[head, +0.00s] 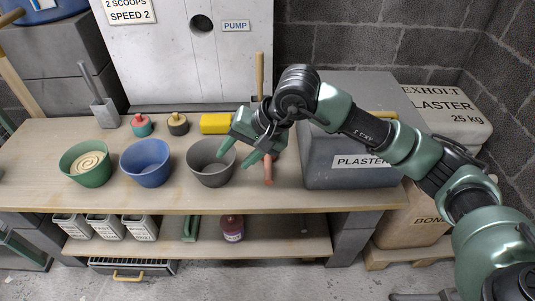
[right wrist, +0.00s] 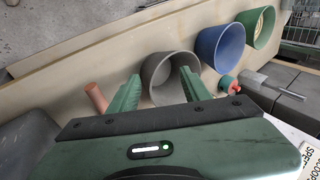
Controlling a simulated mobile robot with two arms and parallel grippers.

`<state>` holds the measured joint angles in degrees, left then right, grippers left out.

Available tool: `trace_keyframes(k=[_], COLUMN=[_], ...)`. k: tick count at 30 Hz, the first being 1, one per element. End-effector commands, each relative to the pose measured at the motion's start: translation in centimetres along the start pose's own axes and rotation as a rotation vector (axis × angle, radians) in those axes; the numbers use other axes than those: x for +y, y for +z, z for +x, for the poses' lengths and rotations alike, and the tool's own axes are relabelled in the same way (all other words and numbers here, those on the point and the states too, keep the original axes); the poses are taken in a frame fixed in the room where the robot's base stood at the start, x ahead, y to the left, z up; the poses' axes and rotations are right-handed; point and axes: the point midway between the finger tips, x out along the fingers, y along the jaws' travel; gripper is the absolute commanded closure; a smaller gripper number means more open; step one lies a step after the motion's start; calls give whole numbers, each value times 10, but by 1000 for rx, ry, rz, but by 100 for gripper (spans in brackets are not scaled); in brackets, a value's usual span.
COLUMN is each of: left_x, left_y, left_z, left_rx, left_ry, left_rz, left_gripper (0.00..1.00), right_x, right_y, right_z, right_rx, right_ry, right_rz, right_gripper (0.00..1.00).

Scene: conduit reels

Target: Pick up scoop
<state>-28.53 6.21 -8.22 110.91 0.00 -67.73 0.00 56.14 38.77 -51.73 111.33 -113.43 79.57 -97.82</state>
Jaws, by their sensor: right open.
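My right gripper (head: 235,158) is open over the workbench, with its fingers above and around the right side of the grey bowl (head: 207,170). In the right wrist view, nothing shows gripped between the fingertips (right wrist: 160,76). A salmon-coloured handle (head: 268,172) lies on the bench just right of the gripper. It also shows in the right wrist view (right wrist: 96,97), beside the left finger and apart from it. It may be the scoop's handle; its other end is hidden by my gripper. My left gripper is not in view.
A blue bowl (head: 146,163) and a green bowl (head: 86,164) with cream contents stand left. A yellow block (head: 215,123) and two knobbed pieces sit behind. A grey plaster bin (head: 346,174) stands right. A grey long-handled tool (head: 103,110) stands at the back left.

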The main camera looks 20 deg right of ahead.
Motion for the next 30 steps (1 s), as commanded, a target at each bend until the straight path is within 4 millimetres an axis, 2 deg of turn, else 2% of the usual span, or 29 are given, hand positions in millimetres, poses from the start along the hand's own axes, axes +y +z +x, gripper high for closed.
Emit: trace_keyframes(k=[1,3,7,11,19,27,30], left_x=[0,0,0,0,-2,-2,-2], left_y=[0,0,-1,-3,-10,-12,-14], left_z=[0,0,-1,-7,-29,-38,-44], left_rx=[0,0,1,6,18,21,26], left_ry=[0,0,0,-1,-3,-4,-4], left_rz=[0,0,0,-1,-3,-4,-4], left_gripper=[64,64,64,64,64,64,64], right_x=[18,39,61,75,103,109,114], right_y=[-26,-50,-71,-71,-63,-67,-70], right_z=[-12,-25,-39,-25,21,40,53], right_rx=[78,150,210,215,213,215,214], right_ry=[98,213,323,344,339,335,336], right_rz=[-56,-109,-149,-155,-153,-154,-152], right_gripper=[52,52,52,52,52,52,52])
